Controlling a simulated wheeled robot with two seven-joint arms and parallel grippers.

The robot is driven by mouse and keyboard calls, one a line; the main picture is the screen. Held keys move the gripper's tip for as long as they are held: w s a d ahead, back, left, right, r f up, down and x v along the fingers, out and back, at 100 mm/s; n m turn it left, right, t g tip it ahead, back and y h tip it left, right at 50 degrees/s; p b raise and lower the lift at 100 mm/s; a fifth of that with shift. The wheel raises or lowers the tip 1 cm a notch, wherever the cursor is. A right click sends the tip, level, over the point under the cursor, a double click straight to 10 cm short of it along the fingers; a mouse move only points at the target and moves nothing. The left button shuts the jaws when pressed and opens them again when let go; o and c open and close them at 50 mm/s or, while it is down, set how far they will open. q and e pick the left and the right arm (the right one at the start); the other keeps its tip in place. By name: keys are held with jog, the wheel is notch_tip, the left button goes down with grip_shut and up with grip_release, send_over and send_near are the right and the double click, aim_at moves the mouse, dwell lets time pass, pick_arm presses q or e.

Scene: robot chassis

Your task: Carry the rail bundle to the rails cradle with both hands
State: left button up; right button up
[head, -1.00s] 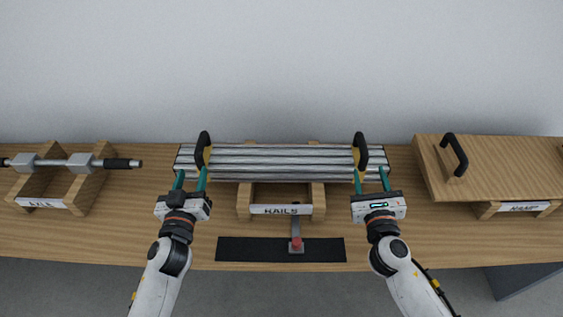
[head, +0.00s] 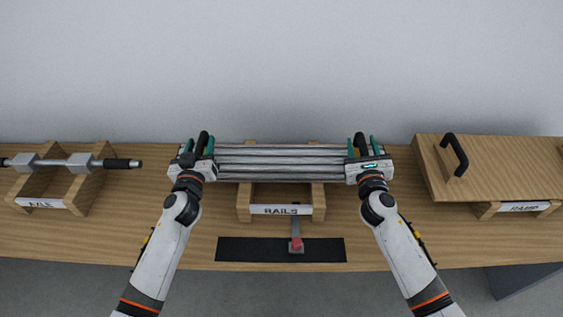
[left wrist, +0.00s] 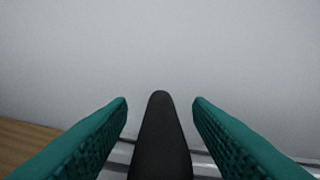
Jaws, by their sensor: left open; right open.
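The rail bundle (head: 280,161), several long silver rails with a black handle near each end, lies across the wooden rails cradle (head: 244,202), labelled RAILS. My left gripper (head: 198,146) is open around the bundle's left handle (head: 203,142). In the left wrist view the black handle (left wrist: 160,140) stands between the two teal fingers (left wrist: 160,108), with gaps on both sides. My right gripper (head: 361,144) is open at the right handle (head: 360,142), one finger on each side. The grippers hide both ends of the bundle.
An axle (head: 62,162) rests in a wooden cradle (head: 74,196) at the left. A wooden ramp (head: 510,165) with a black handle stands at the right on a labelled support. A black strip (head: 255,250) with a red-tipped lever (head: 296,243) lies in front. A wall rises behind the table.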

pick_arm(q)
grip_shut()
pick_arm(e)
grip_shut()
dwell(0.9)
pick_arm(q)
jog(key=shift+w+r, duration=0.15)
jog(key=shift+r, duration=0.15)
pick_arm(e)
jog(key=shift+w+r, duration=0.1)
jog(key=shift+r, duration=0.15)
